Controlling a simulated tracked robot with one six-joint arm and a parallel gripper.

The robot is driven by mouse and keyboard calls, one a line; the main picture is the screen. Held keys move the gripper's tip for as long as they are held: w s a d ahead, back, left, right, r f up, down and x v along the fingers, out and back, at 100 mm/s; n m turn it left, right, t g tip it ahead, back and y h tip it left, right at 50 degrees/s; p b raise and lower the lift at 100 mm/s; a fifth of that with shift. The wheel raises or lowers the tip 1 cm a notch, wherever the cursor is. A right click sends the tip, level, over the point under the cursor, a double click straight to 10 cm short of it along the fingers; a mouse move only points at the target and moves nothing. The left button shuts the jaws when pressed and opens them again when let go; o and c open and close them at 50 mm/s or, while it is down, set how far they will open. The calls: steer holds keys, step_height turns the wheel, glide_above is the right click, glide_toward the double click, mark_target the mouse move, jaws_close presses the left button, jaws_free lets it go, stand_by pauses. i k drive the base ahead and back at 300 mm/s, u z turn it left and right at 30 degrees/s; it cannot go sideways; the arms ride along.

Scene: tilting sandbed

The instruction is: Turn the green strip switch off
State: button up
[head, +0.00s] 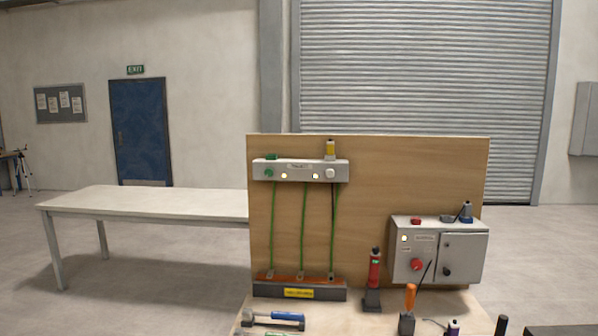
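A white strip box (300,165) is fixed near the top left of an upright wooden board. On its front left is a round green knob (269,173), which I take as the green strip switch. Its exact position is too small to read. Two small lamps (284,176) on the strip's front look lit, and a white knob (330,174) sits at its right end. A green piece (271,156) and a yellow piece (330,149) stand on top. My gripper is not in view.
Green cables (304,230) run down the wooden board (370,180) to a dark block with a yellow label (299,293). A grey control box (462,250) with a red knob (416,264) is at right. Upright tools, including an orange handle (410,297), stand in front. A white table (150,200) is at left.

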mark_target(268, 172)
steer(key=u, duration=0.2)
steer(key=k, duration=0.5)
steer(key=u, duration=0.5)
steer(key=k, duration=0.75)
steer(key=u, duration=0.9)
steer(key=i, duration=2.45)
steer(key=z, duration=1.1)
steer(key=i, duration=0.5)
steer(key=z, duration=0.3)
